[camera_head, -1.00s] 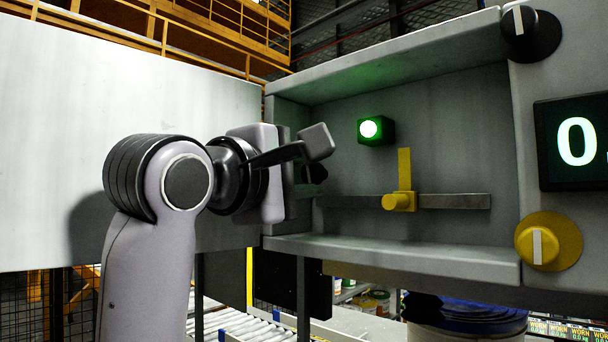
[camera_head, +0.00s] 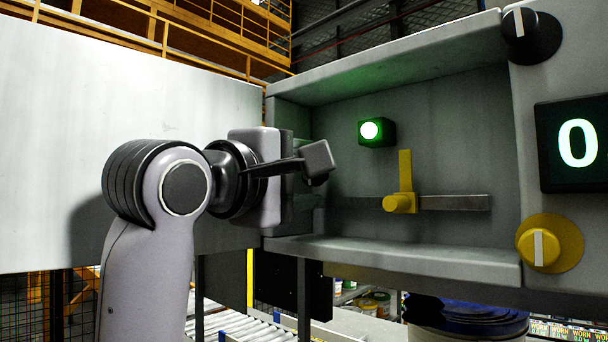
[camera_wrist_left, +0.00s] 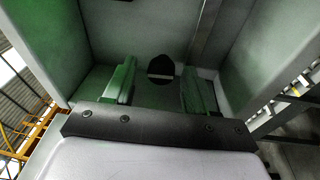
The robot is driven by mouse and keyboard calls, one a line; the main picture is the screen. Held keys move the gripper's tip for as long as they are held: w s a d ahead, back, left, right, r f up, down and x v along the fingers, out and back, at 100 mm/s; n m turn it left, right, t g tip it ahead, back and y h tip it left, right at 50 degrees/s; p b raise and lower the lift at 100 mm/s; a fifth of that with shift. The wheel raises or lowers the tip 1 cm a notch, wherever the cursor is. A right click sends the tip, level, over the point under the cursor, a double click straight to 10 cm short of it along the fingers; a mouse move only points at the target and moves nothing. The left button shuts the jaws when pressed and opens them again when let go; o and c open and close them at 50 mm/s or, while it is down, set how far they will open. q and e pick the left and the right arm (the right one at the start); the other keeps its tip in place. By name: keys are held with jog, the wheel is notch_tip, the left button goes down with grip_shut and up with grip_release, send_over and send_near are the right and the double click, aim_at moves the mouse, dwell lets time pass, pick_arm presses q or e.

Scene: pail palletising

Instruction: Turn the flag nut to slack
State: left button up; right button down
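A yellow nut (camera_head: 400,203) with an upright yellow flag (camera_head: 405,170) sits on a grey horizontal bar in the recessed bay; I take it for the flag nut. My left gripper (camera_head: 302,190) is at the bay's left side, left of the yellow nut and apart from it. Its fingers are mostly hidden in the head view. In the left wrist view the gripper (camera_wrist_left: 158,90) has its two fingers spread, with a dark round knob (camera_wrist_left: 160,66) with a pale line showing beyond the gap. I cannot tell whether they touch it. The right gripper is not in view.
A lit green lamp (camera_head: 370,131) is on the bay's back wall. Right of the bay are a black knob (camera_head: 531,36), a display (camera_head: 577,143) reading 0 and a yellow knob (camera_head: 549,243). The bay's lower ledge (camera_head: 400,255) and upper wall (camera_head: 400,65) bound the space.

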pick_arm(q)
jog(key=b+v, duration=0.2)
jog(key=v, duration=0.5)
dwell(0.3)
